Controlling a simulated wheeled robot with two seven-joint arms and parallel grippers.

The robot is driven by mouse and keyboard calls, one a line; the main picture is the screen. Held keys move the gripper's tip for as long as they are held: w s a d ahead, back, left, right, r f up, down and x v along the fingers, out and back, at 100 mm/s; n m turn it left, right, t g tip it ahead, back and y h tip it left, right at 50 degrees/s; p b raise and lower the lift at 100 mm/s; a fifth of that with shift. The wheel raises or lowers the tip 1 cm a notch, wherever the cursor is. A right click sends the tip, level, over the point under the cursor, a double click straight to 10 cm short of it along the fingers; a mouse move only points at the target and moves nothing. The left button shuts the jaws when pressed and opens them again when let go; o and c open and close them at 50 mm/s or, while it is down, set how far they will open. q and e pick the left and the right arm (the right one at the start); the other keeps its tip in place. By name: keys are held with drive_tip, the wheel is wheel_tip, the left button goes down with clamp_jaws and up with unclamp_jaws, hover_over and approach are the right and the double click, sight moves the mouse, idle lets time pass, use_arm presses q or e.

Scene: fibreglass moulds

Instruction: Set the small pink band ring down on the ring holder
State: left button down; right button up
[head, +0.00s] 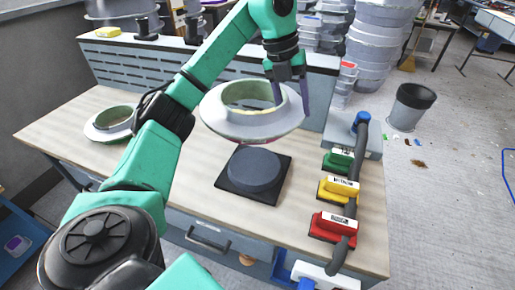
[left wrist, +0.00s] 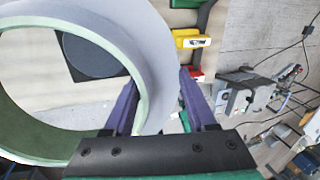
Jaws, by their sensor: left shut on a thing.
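My left gripper (head: 291,108) is shut on the wall of a large pale grey flanged ring (head: 224,119), green on its inside, with a faint pinkish lower edge. It holds the ring above the workbench, at the ring's right side. In the left wrist view the purple fingers (left wrist: 158,88) straddle the ring's wall (left wrist: 150,45). The ring holder, a dark round disc on a black square plate (head: 255,172), lies on the bench, nearer than the ring and below it. The disc is bare; it shows through the ring's opening (left wrist: 92,58). My right gripper is not in view.
Another flanged ring (head: 112,122) lies at the bench's left. Green (head: 340,160), yellow (head: 338,188) and red (head: 333,227) block tools and a grey hose (head: 352,200) line the right side. A slotted grey panel (head: 150,66) stands behind. Bare bench surrounds the holder.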

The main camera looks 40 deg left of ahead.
use_arm(q)
drive_tip(key=f, duration=2)
drive_tip(key=shift+w, duration=0.2)
drive_tip(key=shift+s+d+f+b, duration=0.1)
drive_tip(key=shift+s+f+b, duration=0.15)
drive_tip(key=shift+f, duration=0.15)
drive_tip(key=shift+s+d+f+b, duration=0.1)
drive_tip(key=shift+s+f+b, duration=0.1)
drive_tip(key=shift+f, duration=0.2)
drive_tip(key=c, duration=0.5)
unclamp_jaws()
drive_tip(key=shift+r, duration=0.15)
drive_tip(key=r, duration=0.2)
drive_tip(key=w+a+r, duration=0.1)
drive_tip(key=shift+a+r, duration=0.1)
drive_tip(key=shift+r, duration=0.05)
drive_tip(key=v, duration=0.9)
drive_tip(key=shift+r+b, duration=0.35)
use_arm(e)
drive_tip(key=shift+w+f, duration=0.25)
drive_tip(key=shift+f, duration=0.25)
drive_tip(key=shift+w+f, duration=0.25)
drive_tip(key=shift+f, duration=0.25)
